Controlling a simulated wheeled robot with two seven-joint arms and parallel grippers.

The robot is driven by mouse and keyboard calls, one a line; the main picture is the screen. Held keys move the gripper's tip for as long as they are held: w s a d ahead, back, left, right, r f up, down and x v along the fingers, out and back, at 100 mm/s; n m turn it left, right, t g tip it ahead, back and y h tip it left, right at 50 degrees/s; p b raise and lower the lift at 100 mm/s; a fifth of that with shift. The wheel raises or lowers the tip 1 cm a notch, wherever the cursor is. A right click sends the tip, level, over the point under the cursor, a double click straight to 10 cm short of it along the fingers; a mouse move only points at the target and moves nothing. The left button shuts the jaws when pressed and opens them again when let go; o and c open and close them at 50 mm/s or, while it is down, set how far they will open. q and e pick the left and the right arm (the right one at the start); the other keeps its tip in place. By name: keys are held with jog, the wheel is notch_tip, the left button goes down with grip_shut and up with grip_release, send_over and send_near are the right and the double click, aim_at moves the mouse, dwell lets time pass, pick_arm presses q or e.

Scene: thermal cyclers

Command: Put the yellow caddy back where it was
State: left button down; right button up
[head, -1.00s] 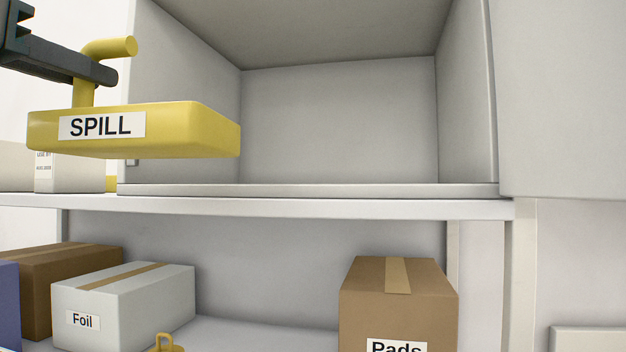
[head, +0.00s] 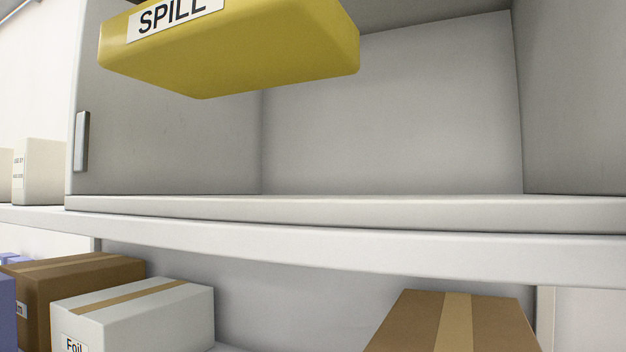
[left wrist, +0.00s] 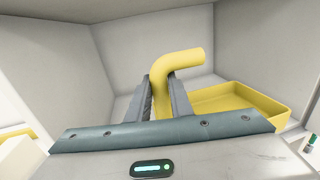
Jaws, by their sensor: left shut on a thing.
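The yellow caddy (head: 230,62) with a "SPILL" label hangs at the top of the head view, in front of the open cabinet compartment (head: 390,120). Its top and handle are cut off there. In the left wrist view, my left gripper (left wrist: 172,82) is shut on the caddy's bent yellow handle (left wrist: 178,62), with the tray part (left wrist: 240,98) to the right. The compartment's floor (head: 350,212) is bare where it shows, and the caddy is above its level. My right gripper is in neither view.
The compartment's left wall has a small handle (head: 82,141) at its front edge. White boxes (head: 40,170) stand left on the same shelf (head: 300,245). Below are brown boxes (head: 85,270) (head: 450,325) and a white "Foil" box (head: 140,305).

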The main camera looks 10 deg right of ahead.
pick_arm(q)
jog(key=shift+s+a+r, duration=0.1)
jog(key=shift+s+a, duration=0.2)
jog(key=shift+a, duration=0.05)
jog(key=w+d+f+p, duration=0.4)
jog(key=w+d+f, duration=0.3)
jog(key=w, duration=0.2)
jog(key=shift+w+d+p, duration=0.15)
jog(key=shift+w+p, duration=0.05)
jog(key=shift+p, duration=0.1)
notch_tip(320, 180, down, 4)
jog(key=shift+p, duration=0.9)
jog(key=shift+d, duration=0.1)
jog(key=c, duration=1.6)
grip_release()
jog(key=shift+f, duration=0.15)
